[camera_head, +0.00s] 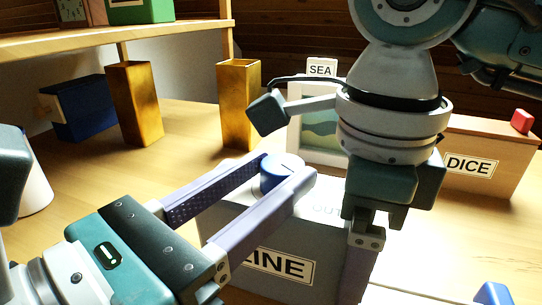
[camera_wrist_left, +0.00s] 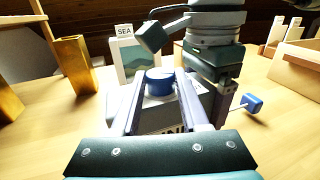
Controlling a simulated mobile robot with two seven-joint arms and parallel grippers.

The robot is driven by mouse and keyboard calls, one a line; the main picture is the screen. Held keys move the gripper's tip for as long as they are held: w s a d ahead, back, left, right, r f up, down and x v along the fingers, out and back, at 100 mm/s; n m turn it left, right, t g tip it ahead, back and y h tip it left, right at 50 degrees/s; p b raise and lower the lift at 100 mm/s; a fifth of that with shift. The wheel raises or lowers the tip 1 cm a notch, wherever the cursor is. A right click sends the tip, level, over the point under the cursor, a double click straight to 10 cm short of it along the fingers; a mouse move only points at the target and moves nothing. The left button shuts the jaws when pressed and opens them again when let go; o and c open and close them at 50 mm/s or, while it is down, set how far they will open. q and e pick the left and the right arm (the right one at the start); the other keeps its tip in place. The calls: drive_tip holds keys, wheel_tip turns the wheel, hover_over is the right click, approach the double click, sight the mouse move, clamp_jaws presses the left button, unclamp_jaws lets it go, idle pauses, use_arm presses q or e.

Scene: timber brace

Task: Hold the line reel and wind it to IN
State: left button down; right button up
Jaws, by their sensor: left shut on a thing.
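The line reel is a grey box labelled LINE (camera_head: 232,218) on the table, with a round blue knob (camera_head: 281,174) on top. Part of the word OUT shows on its top face. My left gripper (camera_head: 284,168) reaches in from the left with one finger on each side of the knob and is shut on it. The knob also shows between the fingertips in the left wrist view (camera_wrist_left: 160,82). My right gripper (camera_head: 364,238) points down at the box's right side. Only one finger shows clearly, so its opening and any contact are hidden.
A picture with a SEA sign (camera_head: 322,68) stands behind the reel. A wooden DICE box (camera_head: 490,165) is at the right. Two gold vases (camera_head: 135,105) and a blue box (camera_head: 82,108) stand at the left under a shelf. A blue piece on a thin rod (camera_wrist_left: 252,103) is right of the reel.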

use_arm(q)
drive_tip(key=shift+m+g+h, duration=0.3)
drive_tip(key=shift+m+h, duration=0.1)
drive_tip(key=m+g+h, duration=0.1)
drive_tip(key=g, duration=0.1)
drive_tip(key=m+g+h, duration=0.2)
drive_tip(key=w+m+g+h, duration=0.1)
drive_tip(key=m+g+h, duration=0.1)
drive_tip(key=g, duration=0.1)
drive_tip(key=shift+w+a+f, duration=0.1)
drive_tip(key=shift+a, duration=0.3)
drive_tip(key=m+g, duration=0.2)
drive_tip(key=m+g+h, duration=0.1)
drive_tip(key=g, duration=0.2)
drive_tip(key=shift+w+a+m+h, duration=0.1)
drive_tip(key=shift+w+m+h, duration=0.2)
drive_tip(key=shift+w+m, duration=0.1)
drive_tip(key=shift+w+m+g, duration=0.15)
drive_tip(key=shift+m+g, duration=0.45)
drive_tip(key=shift+g, duration=0.35)
drive_tip(key=shift+w+m+g, duration=0.1)
drive_tip(key=shift+m+g, duration=0.5)
drive_tip(key=shift+g, duration=0.35)
drive_tip(key=shift+m+g, duration=0.3)
drive_tip(key=shift+g, duration=0.2)
drive_tip(key=shift+c, duration=2)
unclamp_jaws()
